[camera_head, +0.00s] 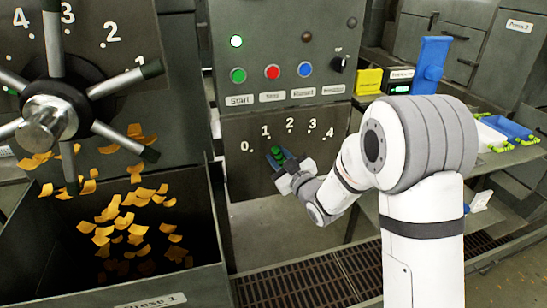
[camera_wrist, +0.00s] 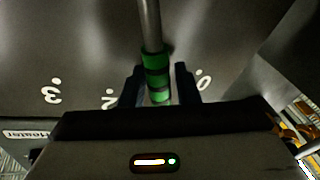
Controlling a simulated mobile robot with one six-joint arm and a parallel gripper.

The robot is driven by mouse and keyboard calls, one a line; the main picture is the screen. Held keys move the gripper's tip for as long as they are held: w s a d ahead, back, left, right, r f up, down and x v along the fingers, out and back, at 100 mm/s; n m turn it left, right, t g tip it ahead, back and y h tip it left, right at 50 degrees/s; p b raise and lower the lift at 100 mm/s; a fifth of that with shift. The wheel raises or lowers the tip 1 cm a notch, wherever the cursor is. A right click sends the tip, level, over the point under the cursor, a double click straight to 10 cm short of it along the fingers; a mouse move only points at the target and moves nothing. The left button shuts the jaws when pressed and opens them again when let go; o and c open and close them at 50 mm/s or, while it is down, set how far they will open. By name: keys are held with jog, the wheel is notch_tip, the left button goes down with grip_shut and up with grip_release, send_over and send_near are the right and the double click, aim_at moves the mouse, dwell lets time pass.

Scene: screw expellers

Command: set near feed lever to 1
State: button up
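The feed lever has a grey metal rod and a green grip with dark bands, seen large in the wrist view (camera_wrist: 157,75). In the head view only its green end (camera_head: 278,153) shows, low on the dial panel (camera_head: 240,180) marked 0 to 4. In the wrist view the grip lies between the upside-down 2 and 0, where the 1 is hidden, so the lever appears to be at about 1. My gripper (camera_head: 284,170) is at the lever, with one dark finger on each side of the grip in the wrist view (camera_wrist: 160,88). Narrow gaps show, so it looks open.
A control panel (camera_head: 290,50) with green, red and blue buttons is above the dial. A spoked handwheel (camera_head: 45,125) and a bin (camera_head: 120,270) with orange flakes are at left. Yellow and blue items (camera_head: 432,60) stand at right. A floor grate (camera_head: 310,275) lies below.

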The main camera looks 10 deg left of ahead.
jog(key=b+v, duration=0.1)
jog(key=v, duration=0.6)
jog(key=shift+s+d+b, duration=0.3)
jog(key=s+d+r+m+g+h+p, duration=0.1)
jog(key=s+d+m+g+h, duration=0.1)
jog(key=d+m+h, duration=0.5)
jog(key=s+d+m+g+h+p, duration=0.1)
jog(key=s+d+g+h, duration=0.3)
jog(key=d, duration=0.7)
jog(key=s+d+m+g+h, duration=0.1)
jog(key=s+d+m+g, duration=0.1)
jog(key=s, duration=0.7)
jog(key=s+d+r+m+g+h+p, duration=0.1)
jog(key=s+d+m+g, duration=0.2)
jog(key=s, duration=0.7)
jog(key=shift+s+d+r, duration=0.15)
jog(key=shift+d+r, duration=0.1)
jog(key=shift+d, duration=0.1)
